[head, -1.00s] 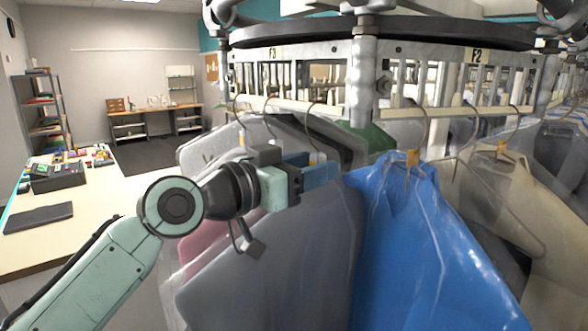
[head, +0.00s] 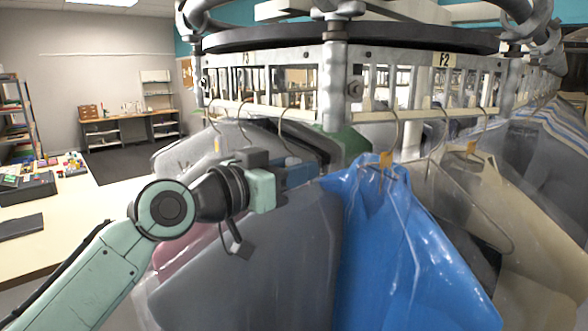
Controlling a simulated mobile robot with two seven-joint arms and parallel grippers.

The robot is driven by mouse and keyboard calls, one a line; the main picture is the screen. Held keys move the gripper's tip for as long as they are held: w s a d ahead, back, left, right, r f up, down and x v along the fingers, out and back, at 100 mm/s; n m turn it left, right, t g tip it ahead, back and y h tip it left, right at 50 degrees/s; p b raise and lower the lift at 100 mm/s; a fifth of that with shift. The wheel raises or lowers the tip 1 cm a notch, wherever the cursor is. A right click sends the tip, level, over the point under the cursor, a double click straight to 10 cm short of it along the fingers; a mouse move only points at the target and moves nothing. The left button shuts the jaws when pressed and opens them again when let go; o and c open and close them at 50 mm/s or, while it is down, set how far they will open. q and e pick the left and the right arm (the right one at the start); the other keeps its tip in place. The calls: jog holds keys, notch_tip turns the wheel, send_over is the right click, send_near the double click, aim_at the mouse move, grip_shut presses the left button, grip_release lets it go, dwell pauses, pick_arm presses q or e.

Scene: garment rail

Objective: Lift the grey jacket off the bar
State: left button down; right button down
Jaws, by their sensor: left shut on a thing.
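The grey jacket (head: 255,255), in clear plastic, hangs from the bar (head: 262,116) by a wire hanger hook (head: 284,125). It is left of the blue garment. My left gripper (head: 302,172) is at the jacket's top, just below the hook, and is shut on it. The fingertips are partly hidden against the jacket and plastic, so the exact grip is hard to see. The hook still appears to be over the bar. My right gripper is out of view.
A blue bagged garment (head: 395,245) hangs close on the right, with a beige one (head: 450,190) beyond it. A light-grey garment (head: 185,150) and a green one (head: 345,143) hang behind. A pale counter (head: 75,220) stands at left.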

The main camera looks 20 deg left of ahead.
pick_arm(q)
jog(key=shift+r, duration=1.75)
jog(key=shift+r, duration=0.1)
jog(key=shift+s, duration=0.1)
